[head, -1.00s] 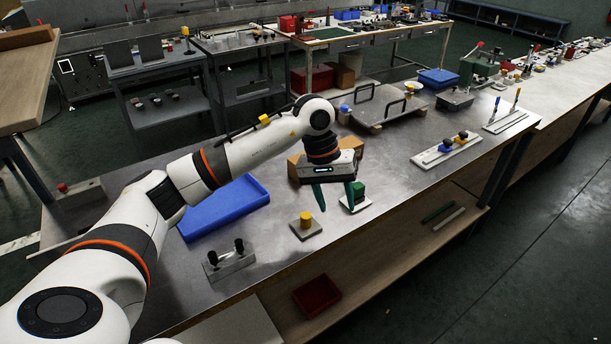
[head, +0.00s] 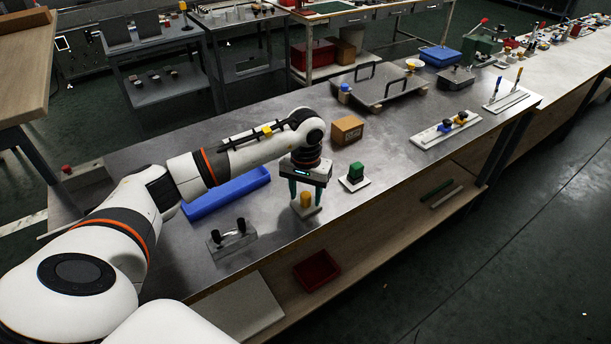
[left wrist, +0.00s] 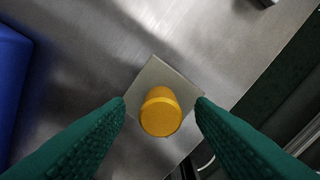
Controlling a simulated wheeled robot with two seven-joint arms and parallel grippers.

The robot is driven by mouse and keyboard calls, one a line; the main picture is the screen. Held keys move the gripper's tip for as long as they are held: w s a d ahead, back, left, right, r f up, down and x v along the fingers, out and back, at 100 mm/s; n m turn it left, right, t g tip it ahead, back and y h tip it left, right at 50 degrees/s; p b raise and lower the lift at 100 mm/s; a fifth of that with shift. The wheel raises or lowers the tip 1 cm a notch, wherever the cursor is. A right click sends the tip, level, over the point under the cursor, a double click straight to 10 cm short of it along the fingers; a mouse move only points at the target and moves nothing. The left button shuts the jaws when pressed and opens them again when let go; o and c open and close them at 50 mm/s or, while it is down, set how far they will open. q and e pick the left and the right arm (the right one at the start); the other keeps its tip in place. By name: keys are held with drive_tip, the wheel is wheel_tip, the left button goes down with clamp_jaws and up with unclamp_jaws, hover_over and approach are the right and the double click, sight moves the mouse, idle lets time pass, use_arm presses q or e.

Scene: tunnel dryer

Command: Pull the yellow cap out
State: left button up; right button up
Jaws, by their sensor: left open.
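The yellow cap (head: 306,199) stands upright on a small grey base plate (head: 307,211) near the front edge of the metal bench. In the left wrist view the cap (left wrist: 160,112) shows from above on its square plate (left wrist: 152,75). My left gripper (head: 306,200) points down over the cap. Its two green fingers (left wrist: 160,103) are open, one on each side of the cap, with gaps between them and it. Whether the fingertips are level with the cap or above it is hard to tell. My right gripper is not in view.
A green block on a white plate (head: 355,184) stands just right of the gripper. A cardboard box (head: 347,130) is behind. A blue tray (head: 229,194) and a grey block with black knobs (head: 231,239) lie to the left. The bench's front edge is close.

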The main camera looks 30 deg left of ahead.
use_arm(q)
drive_tip(key=shift+f, duration=0.55)
clamp_jaws()
